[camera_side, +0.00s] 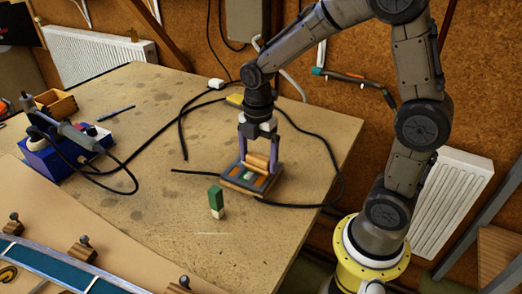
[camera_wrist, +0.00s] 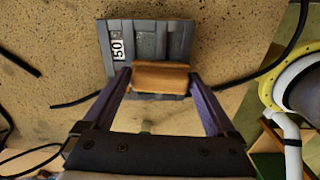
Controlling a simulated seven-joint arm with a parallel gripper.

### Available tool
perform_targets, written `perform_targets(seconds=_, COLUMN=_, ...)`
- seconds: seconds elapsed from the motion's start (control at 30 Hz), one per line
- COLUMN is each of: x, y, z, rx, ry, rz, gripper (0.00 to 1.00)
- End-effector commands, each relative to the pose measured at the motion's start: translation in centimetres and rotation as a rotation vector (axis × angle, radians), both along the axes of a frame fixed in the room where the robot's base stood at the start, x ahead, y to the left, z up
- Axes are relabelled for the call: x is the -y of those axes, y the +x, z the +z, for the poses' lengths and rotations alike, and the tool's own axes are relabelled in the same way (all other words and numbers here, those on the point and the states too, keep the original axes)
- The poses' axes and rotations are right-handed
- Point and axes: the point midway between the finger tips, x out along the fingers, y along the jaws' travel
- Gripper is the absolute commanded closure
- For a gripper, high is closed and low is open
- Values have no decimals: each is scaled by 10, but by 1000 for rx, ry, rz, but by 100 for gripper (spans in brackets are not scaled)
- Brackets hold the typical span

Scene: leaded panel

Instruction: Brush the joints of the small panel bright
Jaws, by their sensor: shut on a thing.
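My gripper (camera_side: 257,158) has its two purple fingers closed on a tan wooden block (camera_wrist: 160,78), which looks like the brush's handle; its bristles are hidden. In the wrist view a grey ribbed plate (camera_wrist: 150,35) with a white number label lies under and beyond the block; no coloured panes show there.
A green and white block (camera_side: 215,200) stands upright close in front of the panel. Black cable (camera_side: 315,205) loops behind and right of it. A blue soldering station (camera_side: 60,155) is at left. A large curved panel (camera_side: 50,265) lies in the foreground.

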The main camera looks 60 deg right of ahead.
Motion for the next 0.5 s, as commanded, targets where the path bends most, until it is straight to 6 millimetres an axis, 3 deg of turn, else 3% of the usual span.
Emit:
perform_targets(seconds=0.17, x=-13, y=-1, z=0, rx=-1, ry=0, rz=2, gripper=53)
perform_targets(seconds=0.5, x=11, y=0, z=0, rx=0, ry=0, rz=-4, gripper=53)
